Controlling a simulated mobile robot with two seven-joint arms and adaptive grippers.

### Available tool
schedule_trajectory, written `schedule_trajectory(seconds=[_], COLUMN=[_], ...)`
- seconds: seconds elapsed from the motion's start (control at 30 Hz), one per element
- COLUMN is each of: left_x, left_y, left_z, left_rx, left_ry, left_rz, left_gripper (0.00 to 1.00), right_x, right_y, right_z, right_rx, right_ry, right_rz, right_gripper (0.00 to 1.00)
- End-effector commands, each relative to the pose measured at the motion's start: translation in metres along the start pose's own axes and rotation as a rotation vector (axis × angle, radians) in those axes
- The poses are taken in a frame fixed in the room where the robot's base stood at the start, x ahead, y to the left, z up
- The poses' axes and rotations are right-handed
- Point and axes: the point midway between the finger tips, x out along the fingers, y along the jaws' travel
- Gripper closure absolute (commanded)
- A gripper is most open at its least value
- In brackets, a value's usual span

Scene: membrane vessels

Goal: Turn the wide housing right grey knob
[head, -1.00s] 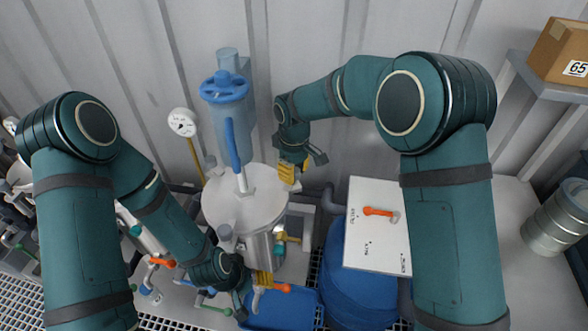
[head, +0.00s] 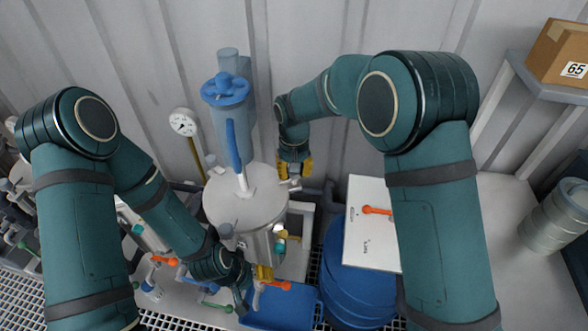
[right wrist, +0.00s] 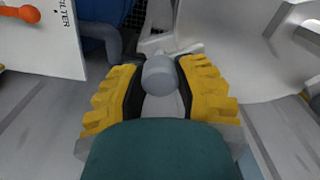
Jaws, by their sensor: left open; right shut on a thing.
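The wide steel housing (head: 240,208) stands in the middle of the head view with a flat round lid. My right gripper (head: 294,168) is at its right rear edge, with its yellow fingers pointing down. In the right wrist view the grey knob (right wrist: 158,75) sits between the yellow fingers of the right gripper (right wrist: 162,88), which is shut on it. The fingers largely hide the knob in the head view. My left gripper (head: 256,282) is open, low in front of the housing, close to an orange-handled valve (head: 280,286); its fingers are partly hidden.
A clear cylinder with a blue cap (head: 225,90) rises above the housing lid. A pressure gauge (head: 183,122) stands to the left. Blue drums (head: 355,285) and a white panel with an orange lever (head: 376,210) are to the right. A corrugated wall closes the back.

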Motion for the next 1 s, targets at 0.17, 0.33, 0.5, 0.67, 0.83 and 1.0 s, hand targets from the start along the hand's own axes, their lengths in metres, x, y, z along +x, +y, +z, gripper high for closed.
schedule_trajectory(seconds=[0.17,0.33,0.5,0.67,0.83,1.0], left_x=[-0.0006,-0.0007,-0.0006,-0.0007,-0.0007,-0.0007], left_y=[0.0002,0.0003,0.0003,0.0002,0.0003,0.0003], left_z=[-0.0004,-0.0005,-0.0004,-0.0004,-0.0003,-0.0003], left_rx=[0.000,0.000,0.000,0.000,0.000,0.000], left_ry=[0.001,0.001,0.001,0.001,0.001,0.001], left_rz=[0.000,0.000,0.000,0.000,0.000,0.000], left_gripper=[0.34,0.34,0.34,0.34,0.34,0.34], right_x=[0.0006,0.0008,0.0009,0.0010,0.0007,0.0003], right_y=[-0.0003,-0.0002,-0.0001,-0.0001,-0.0001,-0.0001], right_z=[0.0007,0.0007,0.0008,0.0008,0.0005,0.0003], right_rx=[0.038,0.049,0.050,0.049,0.049,0.049], right_ry=[-0.003,-0.003,-0.003,-0.003,-0.002,-0.001], right_rz=[0.000,0.000,0.000,0.000,0.000,0.000], right_gripper=[1.00,1.00,1.00,0.59,0.34,0.34])
